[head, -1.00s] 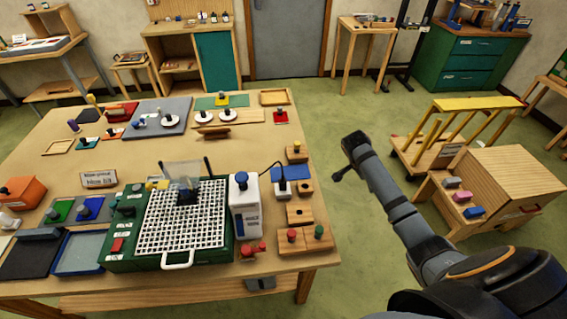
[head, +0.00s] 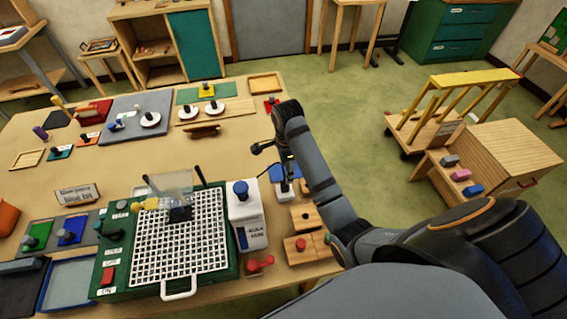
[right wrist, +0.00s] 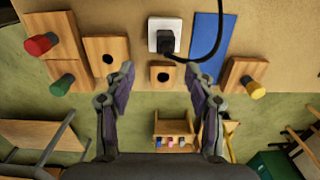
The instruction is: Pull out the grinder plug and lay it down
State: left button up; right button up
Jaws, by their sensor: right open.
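The black grinder plug (right wrist: 168,41) sits in a white socket (right wrist: 155,26) in the right wrist view, its black cord (right wrist: 218,42) curving away to the right. The white socket also shows in the head view (head: 283,190), where my right gripper and arm partly hide the plug. The grinder (head: 180,235) is a green box with a white grid top. My right gripper (right wrist: 158,76) is open and empty, its fingertips apart and short of the plug in the picture. In the head view it hangs over the table's right edge area (head: 274,158). My left gripper is not in view.
A blue pad (right wrist: 207,45) lies beside the socket. Wooden blocks with holes (right wrist: 107,58) and with red, green and yellow knobs stand around it.

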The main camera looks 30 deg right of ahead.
aim_at(284, 182)
jog(key=shift+s+a+f+b, duration=0.1)
jog(key=shift+s+f+b, duration=0.1)
jog(key=shift+f+b, duration=0.55)
jog(key=shift+w+a+f+b, duration=0.1)
jog(key=shift+w+f+b, duration=0.15)
jog(key=shift+f+b, duration=0.55)
jog(key=f+b, duration=0.2)
jog(key=w+f+b, duration=0.1)
jog(key=f, duration=0.1)
jog(key=f+b, duration=0.2)
jog(key=f, duration=0.1)
jog(key=shift+w+b, duration=0.15)
jog(key=shift+b, duration=0.2)
jog(key=c, duration=0.5)
grip_shut()
jog(key=shift+c, duration=1.3)
grip_release()
grip_shut()
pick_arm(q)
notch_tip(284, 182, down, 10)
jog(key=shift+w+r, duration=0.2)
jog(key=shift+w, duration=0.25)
